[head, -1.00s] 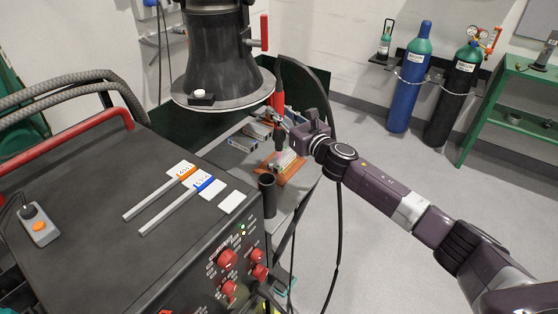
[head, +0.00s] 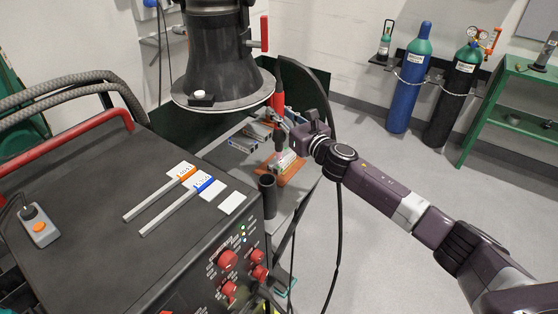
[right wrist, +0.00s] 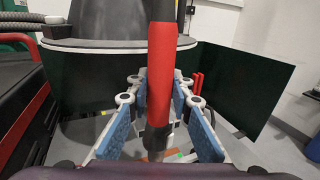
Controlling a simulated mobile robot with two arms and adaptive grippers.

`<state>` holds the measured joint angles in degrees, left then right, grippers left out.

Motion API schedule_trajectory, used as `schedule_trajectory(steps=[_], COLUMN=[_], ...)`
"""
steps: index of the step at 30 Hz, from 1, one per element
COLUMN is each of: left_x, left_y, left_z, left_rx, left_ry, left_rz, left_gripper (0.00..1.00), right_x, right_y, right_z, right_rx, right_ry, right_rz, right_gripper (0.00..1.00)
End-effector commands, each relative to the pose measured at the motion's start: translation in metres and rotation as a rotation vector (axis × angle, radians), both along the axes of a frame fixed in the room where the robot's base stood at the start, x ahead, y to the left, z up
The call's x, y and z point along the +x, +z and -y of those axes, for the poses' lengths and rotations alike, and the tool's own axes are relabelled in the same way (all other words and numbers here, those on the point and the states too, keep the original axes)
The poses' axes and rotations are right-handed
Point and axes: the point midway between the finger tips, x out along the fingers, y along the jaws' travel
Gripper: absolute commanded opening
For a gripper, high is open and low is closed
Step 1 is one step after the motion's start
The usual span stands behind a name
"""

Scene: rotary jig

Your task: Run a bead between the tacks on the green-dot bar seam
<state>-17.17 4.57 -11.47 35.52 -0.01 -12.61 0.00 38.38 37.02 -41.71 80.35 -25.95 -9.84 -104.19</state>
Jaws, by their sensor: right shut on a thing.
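My right gripper (head: 286,122) is shut on a red-handled torch (head: 277,102). The torch stands roughly upright, with its dark lower end over an orange fixture (head: 294,180). Grey metal pieces (head: 286,162) lie on that fixture. In the right wrist view the red torch handle (right wrist: 161,75) runs down between the blue finger pads of the right gripper (right wrist: 160,108). A little orange and green shows behind the fingers, low in that view. My left gripper is out of view.
A dark extraction hood (head: 215,60) hangs just left of the torch. A black welding machine (head: 85,200) with two labelled strips on top fills the left. A dark tube holder (head: 267,195) stands before the fixture. Dark green screens (right wrist: 240,95) stand behind. Floor at right is open.

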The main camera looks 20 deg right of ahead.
Motion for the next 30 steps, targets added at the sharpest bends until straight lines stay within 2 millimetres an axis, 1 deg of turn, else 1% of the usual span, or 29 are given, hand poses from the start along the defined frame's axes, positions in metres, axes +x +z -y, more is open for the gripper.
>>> schedule_trajectory(steps=[1,30], left_x=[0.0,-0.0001], left_y=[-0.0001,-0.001], left_z=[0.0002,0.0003], left_rx=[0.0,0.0], left_ry=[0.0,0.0], left_rz=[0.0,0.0], left_gripper=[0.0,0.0], right_x=[0.0005,0.0077], right_y=[0.0023,0.0032], right_z=[0.0002,0.0097], right_rx=[0.0,0.0], right_ry=[0.0,0.0], right_rz=[0.004,0.004], right_gripper=[0.0,0.0])
